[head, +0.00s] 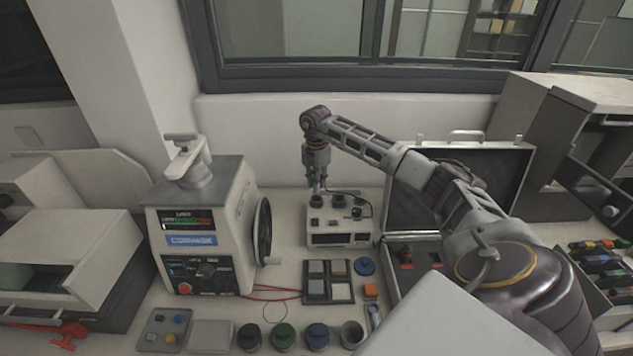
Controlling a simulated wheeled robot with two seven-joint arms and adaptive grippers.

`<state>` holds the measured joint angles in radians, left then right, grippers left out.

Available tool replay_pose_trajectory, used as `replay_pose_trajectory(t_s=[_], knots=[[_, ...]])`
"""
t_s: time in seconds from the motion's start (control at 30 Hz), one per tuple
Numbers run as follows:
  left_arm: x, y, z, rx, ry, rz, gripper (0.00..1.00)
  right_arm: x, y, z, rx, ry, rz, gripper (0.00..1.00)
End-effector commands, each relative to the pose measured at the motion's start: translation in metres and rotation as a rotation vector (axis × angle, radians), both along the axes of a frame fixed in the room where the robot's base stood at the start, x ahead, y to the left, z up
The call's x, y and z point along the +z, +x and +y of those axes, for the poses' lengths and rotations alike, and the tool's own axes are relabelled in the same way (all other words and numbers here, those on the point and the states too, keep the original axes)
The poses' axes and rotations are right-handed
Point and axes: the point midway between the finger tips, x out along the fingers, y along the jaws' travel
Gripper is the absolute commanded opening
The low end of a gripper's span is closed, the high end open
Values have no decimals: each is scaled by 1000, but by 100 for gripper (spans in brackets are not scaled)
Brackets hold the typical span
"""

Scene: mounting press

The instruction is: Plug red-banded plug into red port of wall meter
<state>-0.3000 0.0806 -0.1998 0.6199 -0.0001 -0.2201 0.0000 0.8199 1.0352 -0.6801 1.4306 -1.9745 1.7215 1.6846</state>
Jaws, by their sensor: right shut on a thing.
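The meter (341,239) is a pale box with a dark display, standing on the bench near the back wall. Its top has several dark round ports, and their colours are hard to tell. My right gripper (318,187) points down over the left part of the meter's top, close to the left port. It is shut on a small plug, mostly hidden by the fingers. A dark cable (345,192) curves to the right from near the fingertips. The plug's red band cannot be made out, nor whether its tip is in the port. My left gripper is not in view.
A mounting press (205,250) with a handwheel stands left of the meter. An open case (455,190) is to the right, under my right arm. A dark sectioned tray (328,296) and several round cups lie in front. Red cables (272,290) lie by the press.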

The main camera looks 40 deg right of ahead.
Motion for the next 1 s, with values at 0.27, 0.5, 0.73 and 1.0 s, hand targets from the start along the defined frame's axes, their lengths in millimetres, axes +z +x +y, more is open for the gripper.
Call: replay_pose_trajectory(t_s=[0.27, 0.5, 0.73, 1.0], knots=[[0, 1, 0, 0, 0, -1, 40, 0, 0, 0, 0, 0, 0, 0], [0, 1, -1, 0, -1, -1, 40, -3, 0, 0, 0, 0, 1, 0], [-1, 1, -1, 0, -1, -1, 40, -7, 0, 0, 0, 0, 1, 0], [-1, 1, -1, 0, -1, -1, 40, -7, 0, 0, 0, 0, 1, 0]])
